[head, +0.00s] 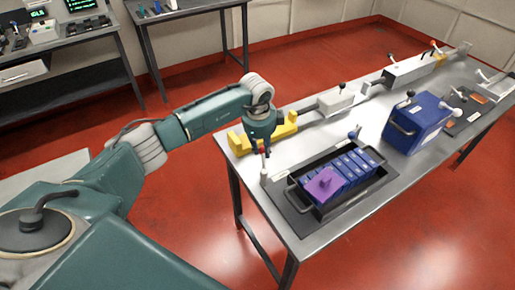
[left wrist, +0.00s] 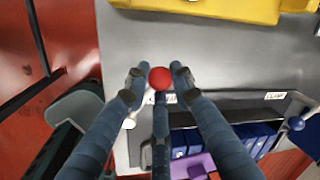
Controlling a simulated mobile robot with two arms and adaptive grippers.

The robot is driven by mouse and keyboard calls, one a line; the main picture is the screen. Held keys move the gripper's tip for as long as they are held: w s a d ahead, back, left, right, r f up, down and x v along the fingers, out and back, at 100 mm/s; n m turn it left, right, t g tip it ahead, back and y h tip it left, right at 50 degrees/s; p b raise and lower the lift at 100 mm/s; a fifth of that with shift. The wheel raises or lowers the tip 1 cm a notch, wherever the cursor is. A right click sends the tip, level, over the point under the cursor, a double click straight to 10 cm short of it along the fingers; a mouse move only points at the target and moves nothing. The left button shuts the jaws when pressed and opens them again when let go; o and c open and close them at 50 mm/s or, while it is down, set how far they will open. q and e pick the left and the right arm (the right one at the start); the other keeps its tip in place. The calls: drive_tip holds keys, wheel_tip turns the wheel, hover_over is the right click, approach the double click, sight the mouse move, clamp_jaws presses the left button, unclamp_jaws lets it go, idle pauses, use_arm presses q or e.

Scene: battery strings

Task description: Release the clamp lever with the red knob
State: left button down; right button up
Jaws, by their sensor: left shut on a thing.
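The red knob (left wrist: 160,78) of the clamp lever sits between the fingertips of my left gripper (left wrist: 160,72) in the left wrist view. The fingers are closed around it from the sides, with a third finger below it in the picture. In the head view my left gripper (head: 264,148) points down at the table's near left corner, just behind the black tray (head: 345,205). My right gripper is not in view.
The tray holds several blue cells (head: 356,164) and a purple block (head: 322,184). A blue-knobbed lever (head: 354,134) stands at its far edge. A yellow bracket (head: 284,130) lies behind my gripper. A blue case (head: 415,122) stands to the right.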

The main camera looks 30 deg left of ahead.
use_arm(q)
drive_tip(key=shift+a+r, duration=0.2)
drive_tip(key=shift+a, duration=0.35)
drive_tip(key=c, duration=1.5)
unclamp_jaws()
drive_tip(key=shift+o, duration=0.2)
drive_tip(key=shift+s+a+f, duration=0.1)
drive_tip(key=shift+s+f, duration=0.05)
drive_tip(key=shift+d+r, duration=0.2)
drive_tip(key=shift+r, duration=0.25)
wheel_tip(320, 180, up, 11)
drive_tip(key=s, duration=0.2)
